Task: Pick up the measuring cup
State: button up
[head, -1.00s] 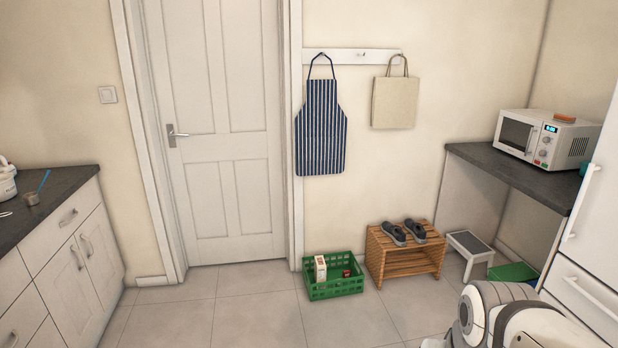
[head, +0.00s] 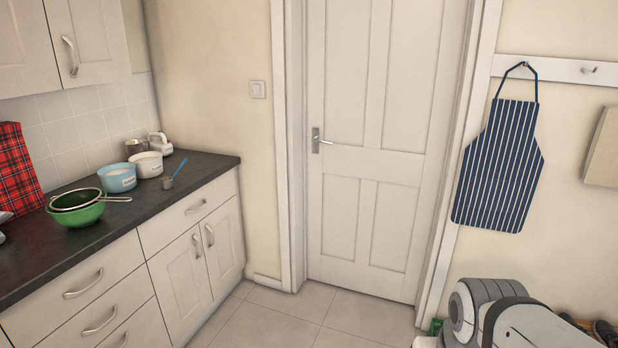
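A small grey cup with a long blue handle (head: 168,183), which looks like the measuring cup, sits on the dark counter (head: 215,163) near its right end. Its handle points up and to the right. It stands in front of a white tub (head: 147,164) and apart from it. My gripper is not in view; only part of my arm shows at the bottom right, far from the counter.
A blue tub (head: 117,178), a metal pot (head: 135,147), a white appliance (head: 160,143) and a green colander (head: 80,214) with a sieve share the counter. A red tartan cloth (head: 18,165) is at the left. The floor (head: 270,315) before the door is clear.

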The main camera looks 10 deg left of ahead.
aim_at(167, 183)
jog(key=u, duration=0.85)
jog(key=i, duration=1.05)
jog(key=u, duration=0.6)
jog(key=k, duration=0.85)
jog(key=u, duration=0.15)
jog(key=i, duration=0.9)
jog(key=z, duration=0.05)
